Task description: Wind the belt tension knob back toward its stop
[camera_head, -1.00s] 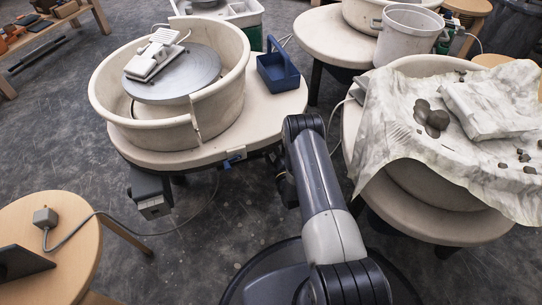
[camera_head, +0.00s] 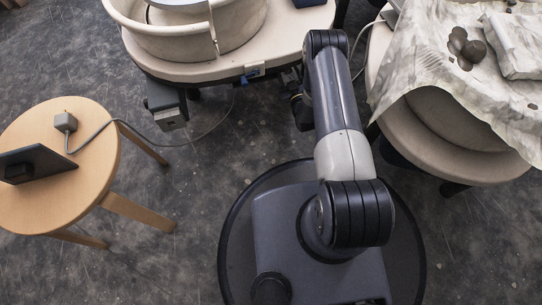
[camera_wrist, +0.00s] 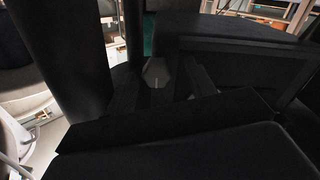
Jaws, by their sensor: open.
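In the wrist view a small pale grey knob (camera_wrist: 154,72) with a thin light line on its face shows among dark parts. It looks like the belt tension knob. My gripper (camera_wrist: 166,84) is open, with dark fingers around or close to the knob; I cannot tell whether they touch it. In the head view the gripper is mostly hidden beyond my arm, by the front edge of the left wheel's table (camera_head: 205,70). The knob does not show there. A dark box (camera_head: 166,106) hangs under this table.
A wooden stool (camera_head: 60,195) with a grey pedal-like block (camera_head: 65,122), a cable and a dark panel (camera_head: 35,163) stands at left. A second wheel table (camera_head: 435,165) with a stained cloth (camera_head: 440,75) stands at right. The floor between is mostly clear.

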